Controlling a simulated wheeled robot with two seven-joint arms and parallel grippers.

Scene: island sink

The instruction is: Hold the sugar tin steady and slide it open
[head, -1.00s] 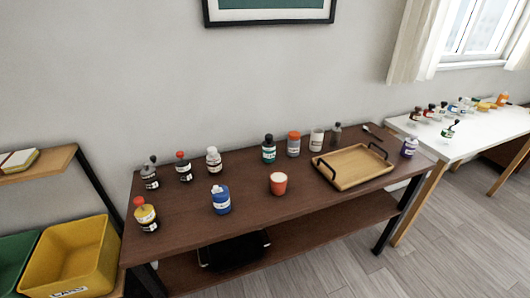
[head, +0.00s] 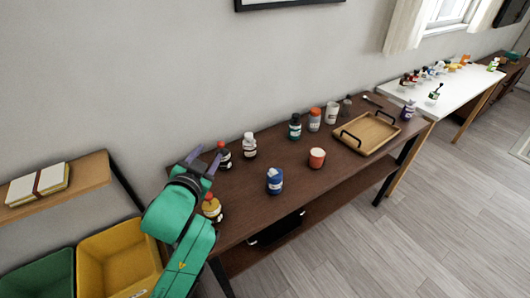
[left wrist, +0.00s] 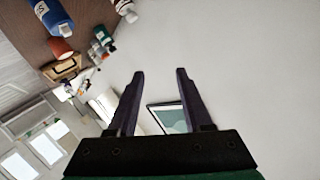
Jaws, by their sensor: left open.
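I cannot pick out a sugar tin among the small containers on the brown table (head: 315,185). My left gripper (head: 203,156) is raised at the table's left end, open and empty, near a dark red-capped bottle (head: 224,156) and above a yellow bottle (head: 212,208). In the left wrist view its two fingers (left wrist: 160,73) stand apart with only wall and a picture frame (left wrist: 168,117) behind them. My arm hides part of the table's left end. My right gripper is not in view.
On the brown table are a white bottle (head: 249,147), a blue bottle (head: 275,181), a red cup (head: 317,158) and a wooden tray (head: 349,149). A yellow bin (head: 120,255) and a shelf with a book (head: 38,184) are at left. A white table (head: 455,88) stands at back right.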

